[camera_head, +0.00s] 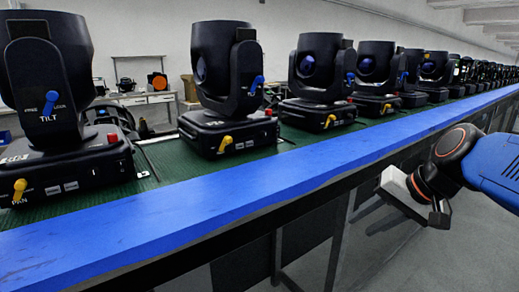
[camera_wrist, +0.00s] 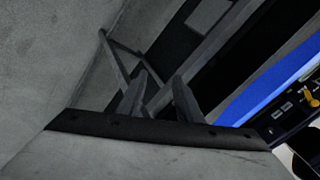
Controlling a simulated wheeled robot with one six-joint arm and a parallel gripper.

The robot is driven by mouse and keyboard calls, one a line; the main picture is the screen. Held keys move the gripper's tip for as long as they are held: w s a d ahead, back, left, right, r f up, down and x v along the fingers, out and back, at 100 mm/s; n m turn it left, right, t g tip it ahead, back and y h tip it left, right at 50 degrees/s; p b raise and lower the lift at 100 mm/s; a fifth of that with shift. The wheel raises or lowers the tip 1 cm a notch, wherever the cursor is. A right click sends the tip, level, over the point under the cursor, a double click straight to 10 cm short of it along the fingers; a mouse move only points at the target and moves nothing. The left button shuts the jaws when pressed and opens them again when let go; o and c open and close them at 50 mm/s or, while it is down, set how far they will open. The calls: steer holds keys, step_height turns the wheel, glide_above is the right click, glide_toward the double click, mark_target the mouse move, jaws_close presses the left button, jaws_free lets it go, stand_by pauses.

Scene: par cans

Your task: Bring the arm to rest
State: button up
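My arm (camera_head: 490,165), blue with a dark wrist and an orange ring, reaches in from the right edge in the head view. My gripper (camera_head: 412,208) is in front of the blue bench edge, over the grey floor, apart from the fixtures. In the wrist view, the two grey fingers of my gripper (camera_wrist: 160,75) rise from a dark bar with a gap between them. Nothing shows between them.
A long bench with a blue front edge (camera_head: 200,215) and green top carries a row of black moving-head lights (camera_head: 228,80). The nearest light (camera_head: 50,90) stands at left. Bench legs (camera_head: 338,240) stand below. Open floor (camera_head: 440,260) lies beneath my gripper.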

steer(key=s+d+f+n+h, duration=0.4)
steer(key=s+f, duration=0.7)
steer(key=s, duration=0.1)
steer(key=shift+f+n+g, duration=0.3)
steer(key=shift+f, duration=0.05)
stand_by(0.9)
